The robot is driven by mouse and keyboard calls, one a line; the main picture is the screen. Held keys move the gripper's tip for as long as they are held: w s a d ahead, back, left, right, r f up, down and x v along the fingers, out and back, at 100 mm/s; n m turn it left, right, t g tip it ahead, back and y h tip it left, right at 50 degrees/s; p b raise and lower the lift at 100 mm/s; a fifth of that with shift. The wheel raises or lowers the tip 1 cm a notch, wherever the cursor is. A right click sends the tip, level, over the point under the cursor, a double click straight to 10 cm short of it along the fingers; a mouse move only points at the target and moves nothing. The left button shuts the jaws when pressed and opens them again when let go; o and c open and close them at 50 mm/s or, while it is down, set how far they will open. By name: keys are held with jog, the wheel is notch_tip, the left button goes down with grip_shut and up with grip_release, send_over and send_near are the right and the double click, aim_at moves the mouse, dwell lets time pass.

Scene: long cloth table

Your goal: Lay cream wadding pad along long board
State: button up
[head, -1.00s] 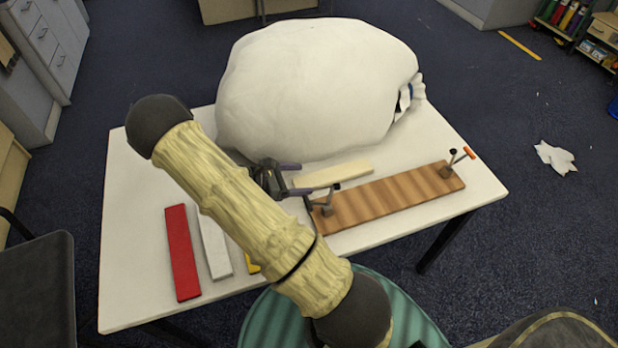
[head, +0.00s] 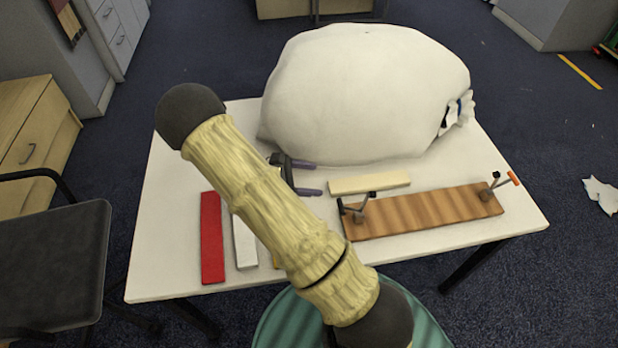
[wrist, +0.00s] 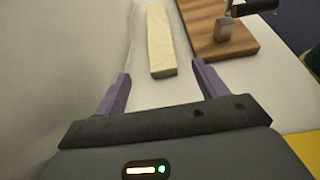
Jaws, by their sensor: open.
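The cream wadding pad (head: 370,183) lies flat on the table behind the long board, apart from it and roughly parallel. The brown striped long board (head: 425,214) has a clamp at its left end (head: 359,211) and an orange-handled clamp at its right end (head: 492,188). My gripper (head: 319,179) is open and empty, with its purple fingers pointing towards the pad's left end. In the wrist view the pad (wrist: 160,40) lies ahead, between the lines of the open fingers, and the board (wrist: 206,33) is to its right.
A big white sack (head: 365,95) fills the back of the table, close behind the pad. A red strip (head: 212,240) and a white strip (head: 245,243) lie at the left. A yellow piece (head: 276,260) is mostly hidden by my arm. The table's left side (head: 165,235) is clear.

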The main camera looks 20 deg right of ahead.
jog(key=s+m+y, duration=0.1)
jog(key=s+r+m+y, duration=0.1)
jog(key=s+a+r+m+y, duration=0.1)
jog(key=y, duration=0.1)
jog(key=shift+s+g, duration=0.35)
jog(key=shift+g, duration=0.05)
jog(key=s+a+r+m+t+y, duration=0.6)
jog(key=r+m+y, duration=0.3)
jog(key=r+m, duration=0.2)
jog(key=shift+s+a+m, duration=0.15)
jog(key=shift+s+m, duration=0.45)
jog(key=shift+s, duration=0.3)
jog(key=shift+r, duration=0.15)
notch_tip(320, 180, up, 16)
jog(key=p, duration=1.5)
jog(key=shift+f+p, duration=0.25)
jog(key=shift+p, duration=0.05)
jog(key=shift+o, duration=0.5)
